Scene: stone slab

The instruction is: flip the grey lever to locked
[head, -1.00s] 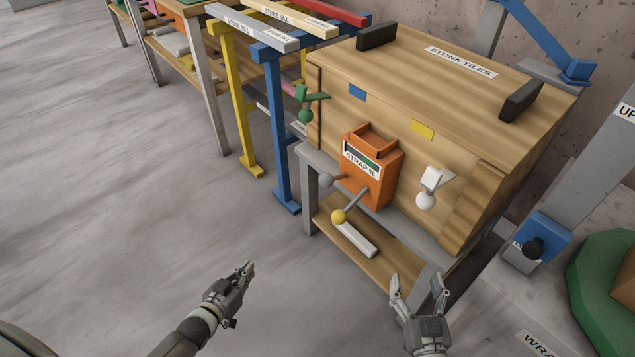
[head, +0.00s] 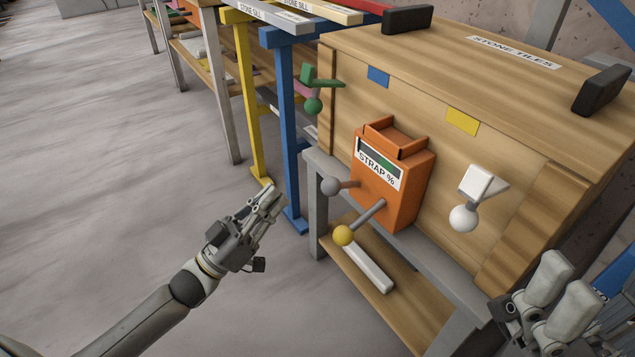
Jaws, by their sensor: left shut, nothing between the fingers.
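The orange box (head: 392,190) marked "STRAP %" is fixed to the front of the wooden crate. The grey lever (head: 331,186), a short arm with a grey ball, sticks out from its left side. A second arm with a yellow ball (head: 343,235) points down-left below it. My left gripper (head: 276,196) is shut and empty, to the left of the grey ball and apart from it in the picture. My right gripper (head: 570,280) is at the lower right, partly cut off; its finger gap is unclear. Nothing hides the grey ball.
A white lever (head: 464,217) is on the crate's right part, and a green lever (head: 313,104) is at its left edge. The "STONE TILES" crate (head: 480,70) stands on a bench with a lower shelf. Blue (head: 287,130) and yellow trestle legs stand behind my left gripper. Open floor lies left.

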